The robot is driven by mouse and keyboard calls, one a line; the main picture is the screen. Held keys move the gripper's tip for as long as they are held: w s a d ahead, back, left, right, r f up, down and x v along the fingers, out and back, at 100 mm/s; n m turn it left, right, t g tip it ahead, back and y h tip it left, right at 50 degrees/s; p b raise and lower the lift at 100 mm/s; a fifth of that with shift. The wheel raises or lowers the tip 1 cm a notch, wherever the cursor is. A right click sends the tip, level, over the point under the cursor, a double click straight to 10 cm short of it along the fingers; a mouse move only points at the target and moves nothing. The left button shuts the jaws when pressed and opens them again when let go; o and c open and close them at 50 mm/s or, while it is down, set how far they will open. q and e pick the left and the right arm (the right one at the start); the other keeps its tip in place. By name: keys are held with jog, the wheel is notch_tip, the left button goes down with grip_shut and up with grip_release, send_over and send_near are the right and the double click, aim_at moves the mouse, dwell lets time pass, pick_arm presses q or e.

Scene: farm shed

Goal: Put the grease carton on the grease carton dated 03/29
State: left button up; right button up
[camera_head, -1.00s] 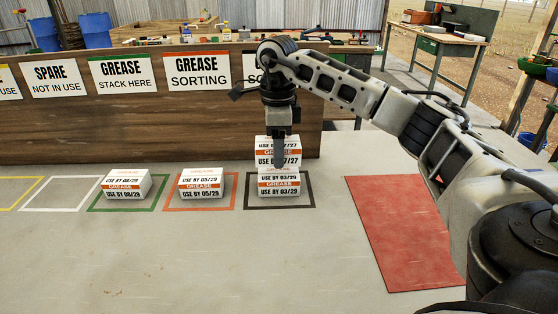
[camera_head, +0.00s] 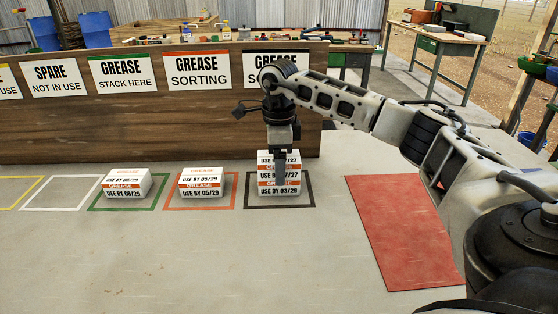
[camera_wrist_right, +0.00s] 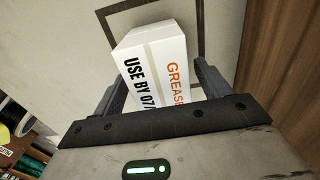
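My right gripper (camera_head: 279,170) points down at the white grease carton marked USE BY 07/27 (camera_head: 264,174). Its fingers are on either side of this carton, which also shows between them in the right wrist view (camera_wrist_right: 150,65). The carton sits directly above the grease carton marked USE BY 03/29 (camera_head: 267,191), lined up with it, with no visible gap. One finger hides part of the cartons' fronts. My left gripper is in no view.
A carton marked 05/29 (camera_head: 200,185) stands in the orange square, and one marked 06/29 or 08/29 (camera_head: 125,186) in the green square. The white square (camera_head: 60,208) is empty. A wooden panel (camera_head: 150,130) with signs stands behind. A red mat (camera_head: 405,235) lies right.

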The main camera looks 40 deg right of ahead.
jog(key=shift+r, duration=0.1)
notch_tip(320, 180, up, 12)
jog(key=shift+p, duration=0.4)
dwell(0.6)
